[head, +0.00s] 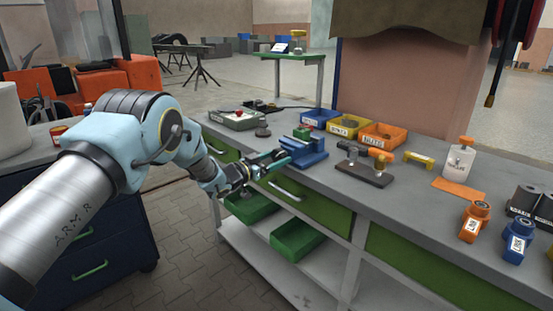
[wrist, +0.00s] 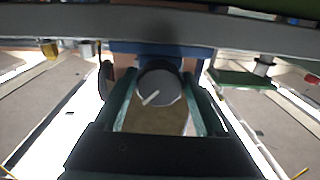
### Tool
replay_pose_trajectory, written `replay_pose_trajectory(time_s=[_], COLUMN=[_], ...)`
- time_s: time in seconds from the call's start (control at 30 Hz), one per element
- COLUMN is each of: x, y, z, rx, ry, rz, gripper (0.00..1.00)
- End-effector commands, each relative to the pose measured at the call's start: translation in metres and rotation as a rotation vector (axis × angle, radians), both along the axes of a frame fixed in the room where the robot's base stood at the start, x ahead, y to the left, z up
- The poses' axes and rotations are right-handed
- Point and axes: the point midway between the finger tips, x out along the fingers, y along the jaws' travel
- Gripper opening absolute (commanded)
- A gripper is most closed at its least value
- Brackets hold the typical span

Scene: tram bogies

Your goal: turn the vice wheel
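The blue vice (head: 308,152) stands at the front edge of the workbench, with a green part on top. In the wrist view its round grey wheel (wrist: 160,84) faces me, with a white line slanting from lower left to upper right. My gripper (head: 282,159) is at the front of the vice in the head view. In the wrist view its two teal fingers (wrist: 160,92) are apart, one on each side of the wheel. Narrow gaps seem to show beside the wheel; contact is hard to judge. In the head view the gripper hides the wheel.
Blue, yellow and orange bins (head: 383,136) stand behind the vice. Green drawers (head: 310,207) and open green bins (head: 297,240) are below the bench top.

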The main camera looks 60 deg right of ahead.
Motion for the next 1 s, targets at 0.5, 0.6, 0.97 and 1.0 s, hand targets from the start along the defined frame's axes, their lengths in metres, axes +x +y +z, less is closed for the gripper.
replay_pose_trajectory(time_s=[0.5, 0.6, 0.97, 1.0], x=[0.0001, 0.0001, 0.0003, 0.0003], y=[0.0002, 0.0002, 0.0001, 0.0001], z=[0.0001, -0.0001, -0.0044, -0.0052], rx=[0.000, 0.000, -0.032, -0.040], ry=[0.000, -0.001, -0.096, -0.120], rz=[0.000, 0.000, -0.001, -0.001], gripper=[0.12, 0.10, 0.10, 0.10])
